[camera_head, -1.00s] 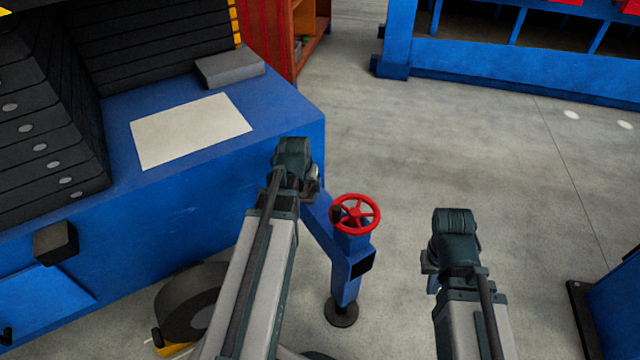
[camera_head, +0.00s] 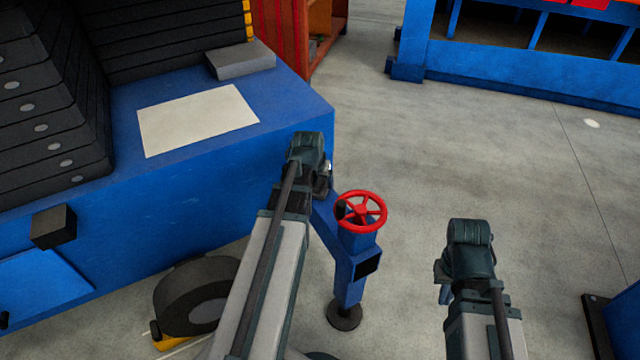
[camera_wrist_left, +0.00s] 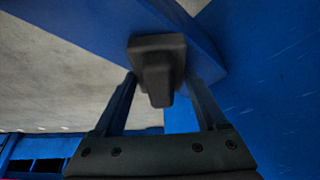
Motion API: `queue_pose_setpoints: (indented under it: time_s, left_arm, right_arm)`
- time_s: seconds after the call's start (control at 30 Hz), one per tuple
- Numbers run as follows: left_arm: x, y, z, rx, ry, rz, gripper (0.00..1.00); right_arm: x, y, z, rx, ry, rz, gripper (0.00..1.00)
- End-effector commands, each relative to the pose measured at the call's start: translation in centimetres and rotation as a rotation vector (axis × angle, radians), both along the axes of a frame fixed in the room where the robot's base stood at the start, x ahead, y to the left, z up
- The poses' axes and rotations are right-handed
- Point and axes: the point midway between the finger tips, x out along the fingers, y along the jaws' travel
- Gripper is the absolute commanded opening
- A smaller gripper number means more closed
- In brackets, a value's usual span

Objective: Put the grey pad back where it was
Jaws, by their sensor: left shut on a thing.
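A flat grey pad (camera_head: 240,60) lies on the back of the blue bench top (camera_head: 285,100), behind a pale sheet (camera_head: 197,119). My left gripper (camera_head: 325,178) is at the bench's right corner, beside the red handwheel, its fingers mostly hidden by its own arm in the head view. In the left wrist view the left gripper (camera_wrist_left: 160,92) is shut on a dark grey stepped piece (camera_wrist_left: 157,62), with blue surfaces close behind it. I cannot tell what this piece belongs to. My right gripper (camera_head: 441,283) hangs over the floor; its jaws are too hidden to read.
The red handwheel (camera_head: 361,211) tops a blue stand with a round foot (camera_head: 344,315). Black stacked slabs (camera_head: 45,120) stand at the left. A black-tyred wheel (camera_head: 195,300) is below the bench. Open floor (camera_head: 490,150) lies to the right, before a blue rack (camera_head: 500,85).

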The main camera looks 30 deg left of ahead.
Motion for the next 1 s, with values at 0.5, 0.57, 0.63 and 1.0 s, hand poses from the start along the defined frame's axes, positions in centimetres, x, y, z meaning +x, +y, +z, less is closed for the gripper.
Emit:
queue_pose_setpoints:
  time_s: [0.5, 0.57, 0.63, 1.0]
  left_arm:
    - [0.0, 0.0, -0.3, 0.0, 0.0, 0.0, 1.0]
    - [0.0, 0.0, -0.2, 0.0, 0.0, 0.0, 1.0]
    - [0.0, 0.0, -0.1, 0.0, 0.0, 0.0, 1.0]
    - [-1.0, -0.3, 2.8, 0.0, 0.0, 0.0, 1.0]
  right_arm:
    - [0.0, 0.0, -0.3, 0.0, 0.0, 0.0, 0.0]
    - [0.0, 0.0, -0.2, 0.0, 0.0, 0.0, 0.0]
    - [0.0, 0.0, -0.1, 0.0, 0.0, 0.0, 0.0]
    - [0.0, 0.0, 2.7, 0.001, 0.001, -0.003, 0.0]
